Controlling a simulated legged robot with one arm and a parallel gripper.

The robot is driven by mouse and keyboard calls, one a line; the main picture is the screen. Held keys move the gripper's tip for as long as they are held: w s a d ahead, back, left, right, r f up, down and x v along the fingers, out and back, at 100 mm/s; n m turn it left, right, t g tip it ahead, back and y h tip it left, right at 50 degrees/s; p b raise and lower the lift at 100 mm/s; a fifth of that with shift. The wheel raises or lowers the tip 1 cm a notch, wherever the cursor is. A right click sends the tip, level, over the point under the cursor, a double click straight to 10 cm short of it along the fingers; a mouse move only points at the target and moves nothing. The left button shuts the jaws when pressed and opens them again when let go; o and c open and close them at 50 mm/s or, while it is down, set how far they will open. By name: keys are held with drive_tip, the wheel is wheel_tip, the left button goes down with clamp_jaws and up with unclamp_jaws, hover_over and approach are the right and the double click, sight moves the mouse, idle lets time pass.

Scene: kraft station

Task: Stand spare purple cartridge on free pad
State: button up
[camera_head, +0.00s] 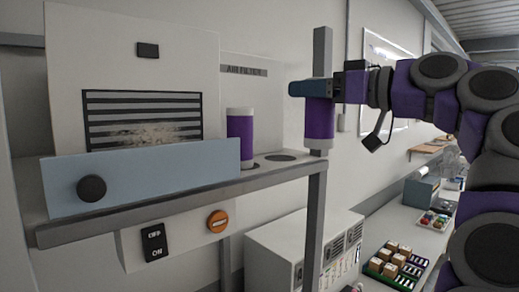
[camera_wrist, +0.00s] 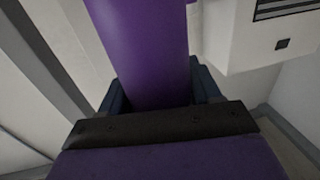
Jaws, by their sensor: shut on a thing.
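A purple cartridge (camera_head: 319,120) with a white lower end is held upright in my gripper (camera_head: 312,89), which is shut on it. In the wrist view the purple cartridge (camera_wrist: 145,45) fills the space between the jaws. Another purple cartridge (camera_head: 240,138) with white ends stands upright on the shelf. A dark round pad (camera_head: 281,157) on the shelf to its right is bare. Part of another dark pad shows at the standing cartridge's base.
The shelf (camera_head: 200,190) carries a white filter housing (camera_head: 125,60) with a dusty grille and a blue-grey front panel (camera_head: 140,178). The grey post (camera_head: 322,55) rises at the shelf's right end. An orange button (camera_head: 217,221) and off/on switch (camera_head: 153,243) sit below.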

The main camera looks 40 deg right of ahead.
drive_tip(key=w+d+p, duration=0.1)
drive_tip(key=w, duration=0.4)
drive_tip(key=w+d+p, duration=0.1)
drive_tip(key=w+p, duration=0.1)
drive_tip(key=w, duration=0.3)
drive_tip(key=w+d+f+p, duration=0.1)
drive_tip(key=w, duration=0.4)
drive_tip(key=shift+d+f, duration=0.1)
drive_tip(key=shift+d, duration=0.1)
drive_tip(key=shift+w+f+p, duration=0.1)
drive_tip(key=shift+w+p, duration=0.2)
drive_tip(key=shift+p, duration=0.05)
drive_tip(key=shift+w+d+f, duration=0.1)
drive_tip(key=shift+w, duration=0.05)
drive_tip(key=f, duration=0.1)
drive_tip(key=d+b, duration=0.1)
drive_tip(key=f, duration=0.1)
drive_tip(key=shift+s+d+f+b, duration=0.25)
drive_tip(key=shift+d+f+b, duration=0.1)
drive_tip(key=shift+d, duration=0.05)
drive_tip(key=shift+w+a+f, duration=0.1)
drive_tip(key=shift+a+f, duration=0.2)
drive_tip(key=shift+f, duration=0.05)
drive_tip(key=shift+a, duration=0.5)
drive_tip(key=shift+f, duration=0.1)
